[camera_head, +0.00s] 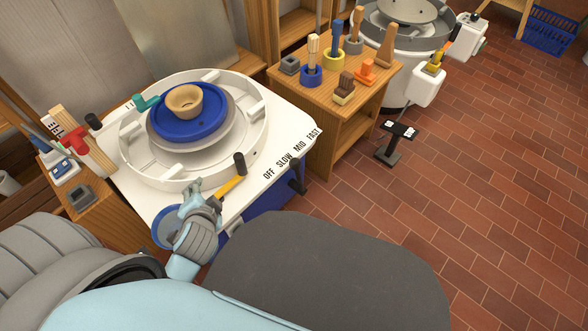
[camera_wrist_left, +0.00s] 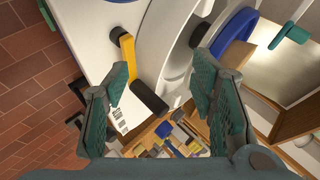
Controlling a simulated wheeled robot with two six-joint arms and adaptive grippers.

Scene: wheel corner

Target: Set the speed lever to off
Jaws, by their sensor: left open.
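The speed lever (camera_head: 229,186) is a yellow bar with a black grip, low on the white wheel housing beside the basin. Its grip end lies to the left of the printed OFF, SLOW, MID and FAST labels (camera_head: 291,155); which label it marks I cannot tell. My left gripper (camera_head: 204,194) is near the lever's pivot end. In the left wrist view the lever (camera_wrist_left: 129,60) and its black grip show between the spread fingers of the left gripper (camera_wrist_left: 158,64). The fingers are open and hold nothing; contact with the lever cannot be told. My right gripper is not in view.
The round basin (camera_head: 195,178) holds a blue bat (camera_head: 190,127) with a tan bowl (camera_head: 185,101). A wooden tool stand (camera_head: 335,112) is to the right, a side shelf (camera_head: 98,205) to the left. Open brick floor (camera_head: 480,180) lies at the right.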

